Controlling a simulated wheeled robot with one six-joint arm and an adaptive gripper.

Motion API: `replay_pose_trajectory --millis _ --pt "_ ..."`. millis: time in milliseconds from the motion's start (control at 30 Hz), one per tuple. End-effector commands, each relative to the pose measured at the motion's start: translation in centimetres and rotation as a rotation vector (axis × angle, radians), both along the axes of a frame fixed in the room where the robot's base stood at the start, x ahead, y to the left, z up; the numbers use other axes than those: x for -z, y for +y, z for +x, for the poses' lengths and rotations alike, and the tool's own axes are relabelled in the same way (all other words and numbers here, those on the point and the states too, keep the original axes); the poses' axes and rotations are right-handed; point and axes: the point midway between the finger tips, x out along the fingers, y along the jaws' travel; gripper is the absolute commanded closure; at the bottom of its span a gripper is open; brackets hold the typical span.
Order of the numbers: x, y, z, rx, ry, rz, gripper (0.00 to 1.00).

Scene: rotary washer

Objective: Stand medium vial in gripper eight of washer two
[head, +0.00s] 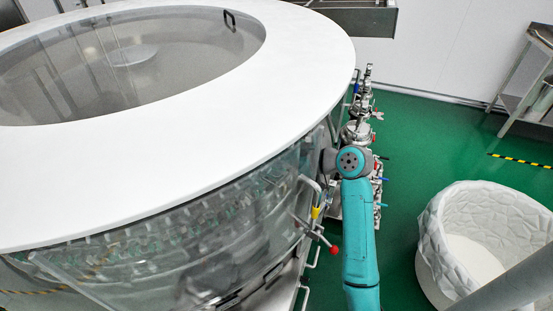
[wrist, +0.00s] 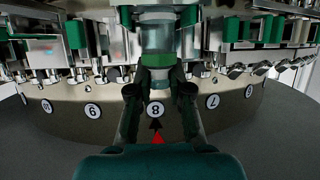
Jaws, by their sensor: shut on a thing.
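The washer (head: 300,75) is a large round machine with a white ring top and clear side walls. My teal arm reaches to its right side in the head view, and my gripper is hidden there. In the wrist view my gripper (wrist: 159,80) is shut on a clear glass vial (wrist: 158,38), which looks upright. The vial is in line with the number 8 label (wrist: 156,109), between green blocks of the washer's gripper row. I cannot tell whether washer gripper eight touches the vial, or which washer number this is.
Labels 9 (wrist: 93,110) and 7 (wrist: 212,101) flank 8 on the curved rim, with metal washer grippers close on both sides. A red and black arrow (wrist: 157,132) lies below 8. A white lined bin (head: 440,235) stands on the green floor at right.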

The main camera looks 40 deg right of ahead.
Motion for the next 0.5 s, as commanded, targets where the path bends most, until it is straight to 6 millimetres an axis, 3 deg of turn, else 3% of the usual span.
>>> replay_pose_trajectory --millis 367,400,467,500 --pt "0.92 0.03 -0.03 -0.001 0.001 0.0 1.0" --pt "0.86 0.02 -0.02 -0.001 0.0 0.0 0.71" --pt "0.84 0.01 -0.02 -0.001 0.0 0.0 0.56" --pt "0.84 0.01 -0.02 -0.001 0.0 0.0 0.56"
